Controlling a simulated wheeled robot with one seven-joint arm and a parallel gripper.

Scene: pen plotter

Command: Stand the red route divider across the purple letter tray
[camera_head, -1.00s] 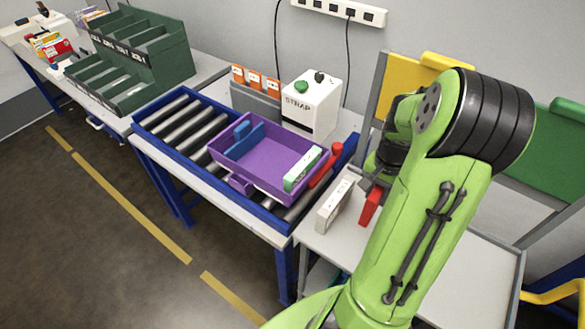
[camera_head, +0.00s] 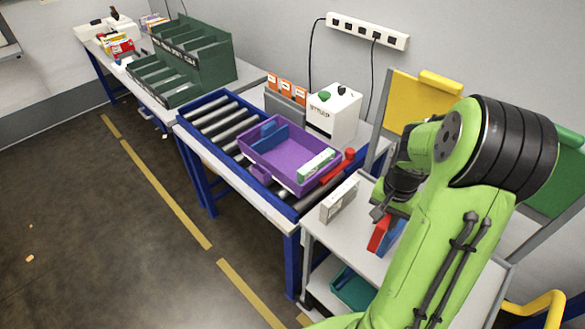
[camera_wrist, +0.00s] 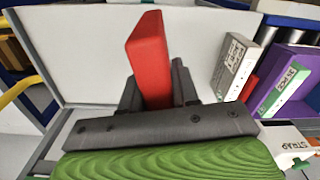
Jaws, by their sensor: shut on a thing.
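The red route divider (camera_wrist: 148,60) stands up between the fingers of my gripper (camera_wrist: 157,90) in the wrist view. My gripper is shut on it. In the head view the divider (camera_head: 379,234) hangs tilted below my gripper (camera_head: 383,212), over the near grey table and apart from the tray. The purple letter tray (camera_head: 262,168) sits on the roller conveyor, left of and beyond my gripper. A blue divider (camera_head: 266,130) stands in its far left part, and a green and white box (camera_head: 316,165) lies at its right end. Part of the tray (camera_wrist: 290,110) shows at right in the wrist view.
A white-grey box (camera_head: 339,200) stands on the grey table between my gripper and the conveyor. A red bar (camera_head: 338,167) lies beside the tray's right end. A blue piece (camera_head: 393,237) shows behind the held divider. A white strap machine (camera_head: 333,113) stands behind the tray.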

